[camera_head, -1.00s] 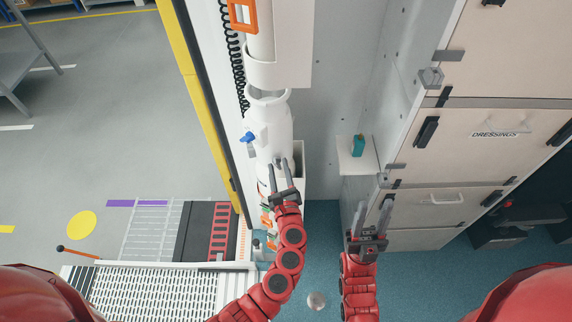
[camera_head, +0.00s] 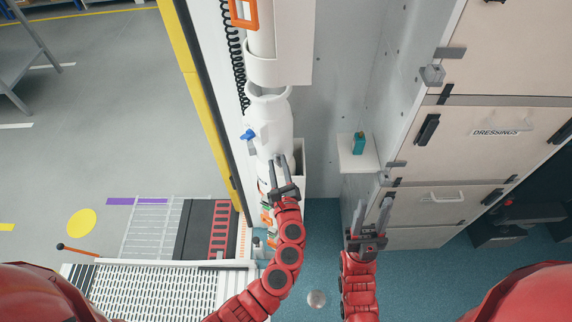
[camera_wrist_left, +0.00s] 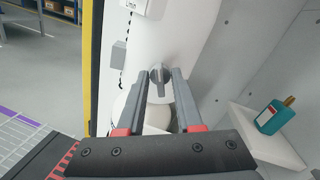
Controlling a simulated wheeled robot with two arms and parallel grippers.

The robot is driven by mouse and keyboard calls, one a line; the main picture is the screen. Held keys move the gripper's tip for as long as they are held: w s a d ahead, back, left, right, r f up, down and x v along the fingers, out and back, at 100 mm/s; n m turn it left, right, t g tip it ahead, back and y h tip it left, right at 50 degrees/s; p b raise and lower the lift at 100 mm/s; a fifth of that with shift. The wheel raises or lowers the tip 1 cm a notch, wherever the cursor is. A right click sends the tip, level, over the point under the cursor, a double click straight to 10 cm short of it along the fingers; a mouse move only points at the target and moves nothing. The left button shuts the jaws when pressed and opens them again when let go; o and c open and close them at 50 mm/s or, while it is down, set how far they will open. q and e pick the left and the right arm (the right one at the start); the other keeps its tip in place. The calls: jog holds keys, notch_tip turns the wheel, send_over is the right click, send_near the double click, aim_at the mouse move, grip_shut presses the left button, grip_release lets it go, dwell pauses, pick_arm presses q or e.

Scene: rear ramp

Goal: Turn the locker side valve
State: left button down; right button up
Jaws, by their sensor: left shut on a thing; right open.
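The valve shows in the left wrist view as a grey round knob (camera_wrist_left: 159,74) with a flat lever, on a white surface. My left gripper (camera_head: 277,160) reaches up to the white cylinder (camera_head: 274,125) in the head view; its fingertips, also in the left wrist view (camera_wrist_left: 161,82), are shut on the valve's lever, one on each side. In the head view the gripper hides most of the knob. My right gripper (camera_head: 373,205) is open and empty, in front of the pale locker's lower left edge.
A small white shelf (camera_head: 350,160) with a teal bottle (camera_head: 359,143) stands to the right of my left gripper. The pale locker (camera_head: 465,145) fills the right side. A blue-handled fitting (camera_head: 248,135) sits on the cylinder's left. A yellow-edged post (camera_head: 205,100) runs at left.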

pick_arm(q)
jog(key=shift+d+n+b, duration=0.15)
jog(key=shift+n+b, duration=0.35)
jog(key=shift+b, duration=0.05)
jog(key=n+b, duration=1.3)
jog(key=b, duration=0.3)
jog(key=shift+f, duration=0.1)
jog(key=shift+n+b, duration=1)
jog(key=shift+b, duration=0.1)
jog(key=shift+r, duration=0.25)
jog(key=c, duration=1)
grip_release()
jog(key=shift+o, duration=0.3)
jog(key=shift+f, duration=0.2)
jog(key=shift+s, duration=0.1)
